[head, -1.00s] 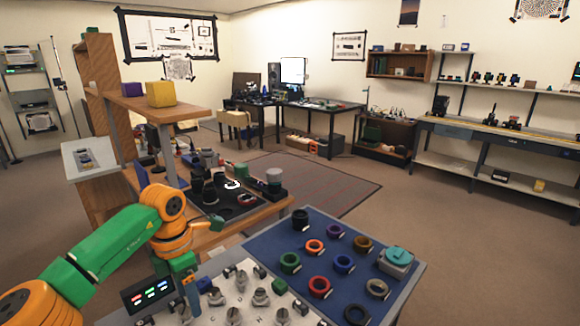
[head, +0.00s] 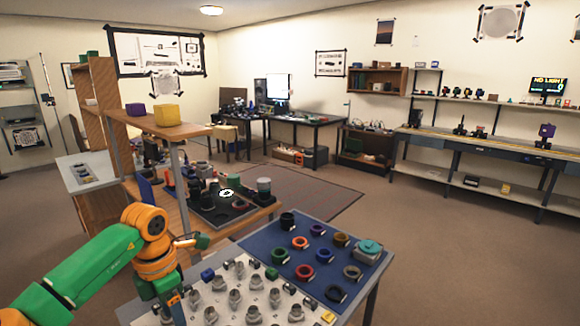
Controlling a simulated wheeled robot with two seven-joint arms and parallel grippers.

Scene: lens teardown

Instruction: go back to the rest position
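My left arm, green and orange, comes in from the lower left. Its gripper (head: 174,305) points down at the left edge of the near workbench (head: 365,290), beside the white board with metal parts. The fingertips are small and dark, so I cannot tell whether they are open or shut or hold anything. My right gripper is not in view.
The near bench has a white board (head: 270,301) with several metal parts and a blue mat (head: 270,244) with coloured rings and a teal-topped box (head: 368,248). A wooden shelf unit (head: 165,129) stands behind my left arm. Open carpet lies to the right.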

